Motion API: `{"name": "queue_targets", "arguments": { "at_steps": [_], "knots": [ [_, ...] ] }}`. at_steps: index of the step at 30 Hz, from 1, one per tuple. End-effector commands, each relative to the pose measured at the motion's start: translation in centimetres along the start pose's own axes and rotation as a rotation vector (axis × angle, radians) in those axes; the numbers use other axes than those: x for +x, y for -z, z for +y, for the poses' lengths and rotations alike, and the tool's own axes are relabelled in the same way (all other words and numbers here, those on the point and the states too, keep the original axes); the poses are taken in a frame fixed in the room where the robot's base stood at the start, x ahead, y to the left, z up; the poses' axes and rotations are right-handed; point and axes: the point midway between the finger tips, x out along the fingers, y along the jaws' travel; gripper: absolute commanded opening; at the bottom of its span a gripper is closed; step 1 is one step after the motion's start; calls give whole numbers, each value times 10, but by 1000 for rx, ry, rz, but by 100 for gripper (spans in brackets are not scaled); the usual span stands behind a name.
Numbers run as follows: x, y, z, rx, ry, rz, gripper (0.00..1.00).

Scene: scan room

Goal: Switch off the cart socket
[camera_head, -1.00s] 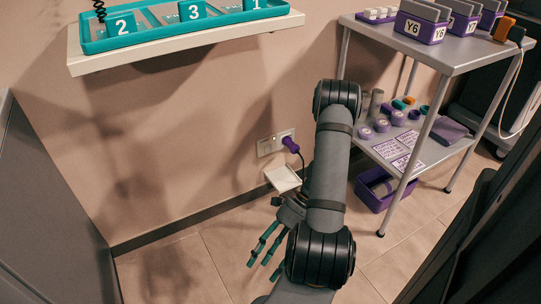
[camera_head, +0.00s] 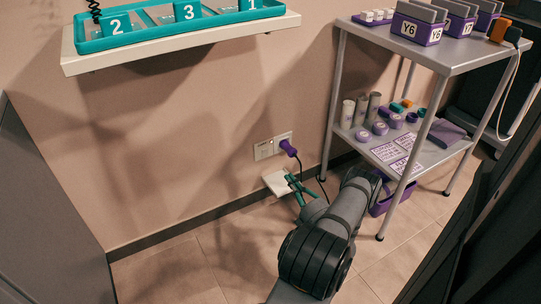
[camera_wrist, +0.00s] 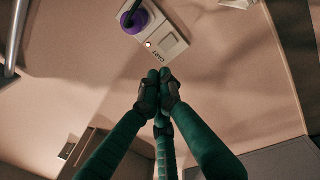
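The cart socket (camera_head: 263,152) is a white plate low on the wall, with a purple plug (camera_head: 287,147) in its right part. In the wrist view the socket (camera_wrist: 158,48) bears the word CART, a lit red light and a pale rocker switch (camera_wrist: 169,42) beside the purple plug (camera_wrist: 134,19). My gripper (camera_head: 290,181) has teal fingers and is just below the socket in the head view. In the wrist view my gripper's (camera_wrist: 159,82) fingertips are together, empty, and appear just short of the plate. I cannot tell the exact gap.
A metal cart (camera_head: 378,151) with purple boxes stands to the right, close to my arm. A wall shelf (camera_head: 180,50) with a teal tray is above. The floor at left is clear.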

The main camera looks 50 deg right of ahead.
Motion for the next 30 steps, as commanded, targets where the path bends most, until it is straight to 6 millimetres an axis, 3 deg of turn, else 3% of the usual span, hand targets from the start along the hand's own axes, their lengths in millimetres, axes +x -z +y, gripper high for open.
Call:
{"name": "queue_targets", "arguments": {
  "at_steps": [14, 20, 30],
  "knots": [
    [6, 2, -1, -17, 0, 6, 0],
    [35, 3, -4, -19, -1, 11, 0],
    [104, 4, -4, -18, -3, 9, 0]
  ]
}}
